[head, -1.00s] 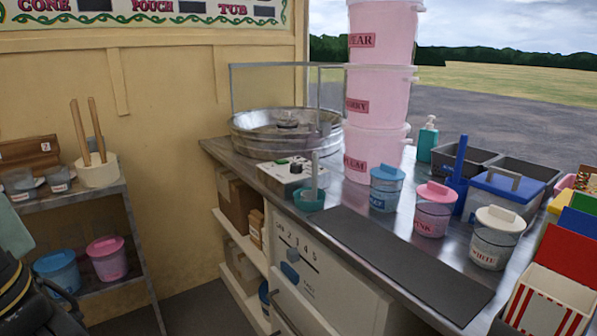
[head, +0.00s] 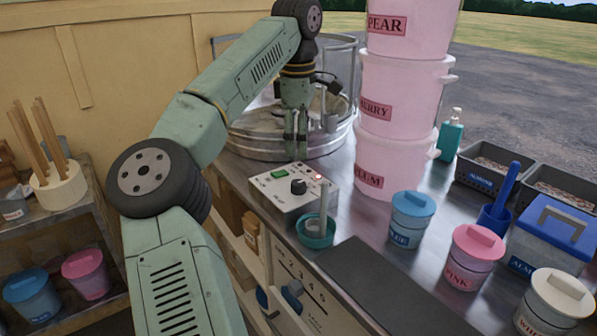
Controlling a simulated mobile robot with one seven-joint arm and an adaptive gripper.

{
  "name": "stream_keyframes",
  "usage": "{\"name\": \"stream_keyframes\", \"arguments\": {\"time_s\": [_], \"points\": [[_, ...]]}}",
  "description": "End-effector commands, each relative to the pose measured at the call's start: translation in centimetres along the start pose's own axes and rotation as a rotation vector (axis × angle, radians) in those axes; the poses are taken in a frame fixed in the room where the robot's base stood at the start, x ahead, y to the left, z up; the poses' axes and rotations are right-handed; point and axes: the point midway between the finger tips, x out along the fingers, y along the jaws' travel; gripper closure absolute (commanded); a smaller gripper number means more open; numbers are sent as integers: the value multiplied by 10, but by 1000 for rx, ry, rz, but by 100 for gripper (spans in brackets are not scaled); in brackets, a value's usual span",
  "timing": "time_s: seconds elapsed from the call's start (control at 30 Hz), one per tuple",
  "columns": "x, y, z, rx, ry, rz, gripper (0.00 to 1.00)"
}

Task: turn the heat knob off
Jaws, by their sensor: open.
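A white control box (head: 285,203) stands on the metal counter in front of the round metal drum. A black round knob (head: 298,186) sits on its top, with a green patch (head: 279,175) to its left and a small lit red lamp (head: 319,177) to its right. I cannot read the knob's setting or any label. My gripper (head: 296,153) points down, open and empty, just above the knob in the picture and in front of the drum's wall. It appears apart from the knob; its exact height is unclear.
The metal drum (head: 255,143) stands close behind. Stacked pink tubs (head: 400,95) rise to the right. A teal cup (head: 317,240) with an upright grey handle stands by the box's front right corner. A dark mat (head: 385,285) lies bare on the counter.

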Motion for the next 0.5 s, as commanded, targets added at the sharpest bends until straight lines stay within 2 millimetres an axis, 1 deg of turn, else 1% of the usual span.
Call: {"name": "stream_keyframes", "arguments": {"time_s": [0.03,0.17,0.5], "points": [[2,-2,-5,-5,17,-11,49],[18,-3,-8,-6,20,-17,49],[80,-3,-7,-5,17,-15,49]]}}
